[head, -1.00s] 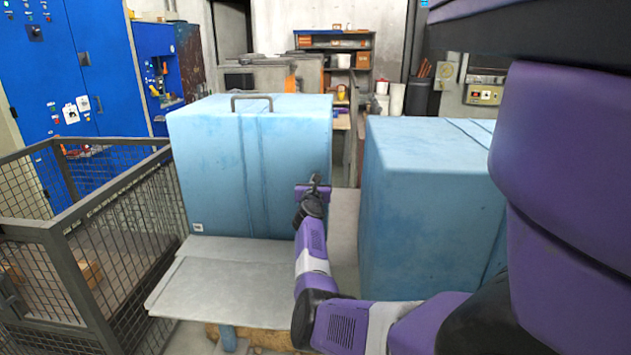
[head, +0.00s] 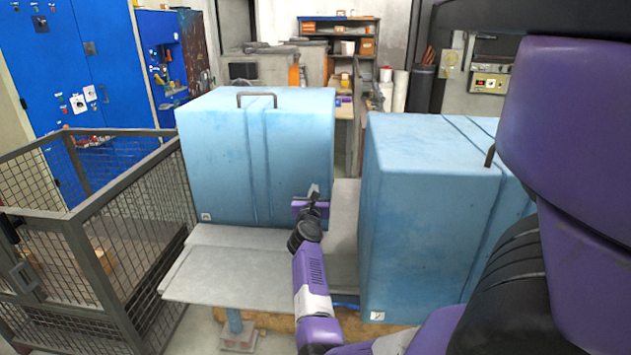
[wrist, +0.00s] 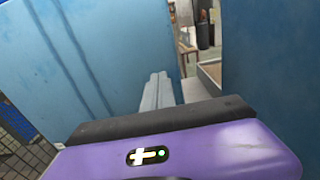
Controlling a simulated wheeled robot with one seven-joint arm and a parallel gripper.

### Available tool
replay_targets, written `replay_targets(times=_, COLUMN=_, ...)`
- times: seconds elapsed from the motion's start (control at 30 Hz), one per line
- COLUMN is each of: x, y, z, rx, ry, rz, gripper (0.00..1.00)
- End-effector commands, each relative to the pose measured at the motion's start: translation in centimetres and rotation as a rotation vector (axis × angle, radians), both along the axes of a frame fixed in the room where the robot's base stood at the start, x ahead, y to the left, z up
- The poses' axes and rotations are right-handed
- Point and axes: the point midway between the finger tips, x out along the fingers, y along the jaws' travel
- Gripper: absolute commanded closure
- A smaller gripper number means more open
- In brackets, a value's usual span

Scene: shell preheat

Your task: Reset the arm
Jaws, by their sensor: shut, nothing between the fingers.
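My gripper (head: 312,196) is at the end of my purple and grey arm, near the right front edge of the left blue box (head: 225,150). It is shut and holds nothing. In the wrist view, the grey shut fingers (wrist: 158,92) point ahead to the gap between the two boxes. The left box also fills the left of the wrist view (wrist: 100,50). The right blue box (head: 430,200) stands to the right of my gripper, and its dark side shows in the wrist view (wrist: 270,80). Whether my gripper touches the left box cannot be told.
A grey metal table (head: 225,275) lies in front of the left box. A wire mesh cage (head: 100,240) stands at the left. Behind are a blue cabinet (head: 70,80) and a shelf (head: 340,35). A narrow gap (head: 345,200) runs between the boxes.

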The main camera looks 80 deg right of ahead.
Motion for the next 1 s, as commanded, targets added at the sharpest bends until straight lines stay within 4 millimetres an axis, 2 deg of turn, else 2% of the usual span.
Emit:
replay_targets(times=0.17, x=-0.1, y=1.1, z=0.0, rx=0.000, ry=-0.001, rz=0.001, gripper=1.00)
replay_targets(times=0.43, x=-0.1, y=1.1, z=0.0, rx=0.000, ry=0.005, rz=0.000, gripper=1.00)
replay_targets(times=0.57, x=-0.1, y=1.1, z=0.1, rx=-0.012, ry=0.086, rz=0.001, gripper=1.00)
replay_targets(times=0.67, x=-0.4, y=1.1, z=2.7, rx=-0.080, ry=0.256, rz=-0.013, gripper=1.00)
replay_targets(times=0.7, x=-0.4, y=1.3, z=4.1, rx=-0.117, ry=0.332, rz=-0.019, gripper=1.00)
replay_targets(times=0.77, x=-0.6, y=2.1, z=5.5, rx=-0.172, ry=0.466, rz=-0.028, gripper=1.00)
replay_targets(times=0.87, x=-0.4, y=4.1, z=7.0, rx=-0.264, ry=0.703, rz=-0.034, gripper=1.00)
replay_targets(times=1.0, x=0.7, y=8.2, z=8.0, rx=-0.399, ry=1.024, rz=-0.029, gripper=1.00)
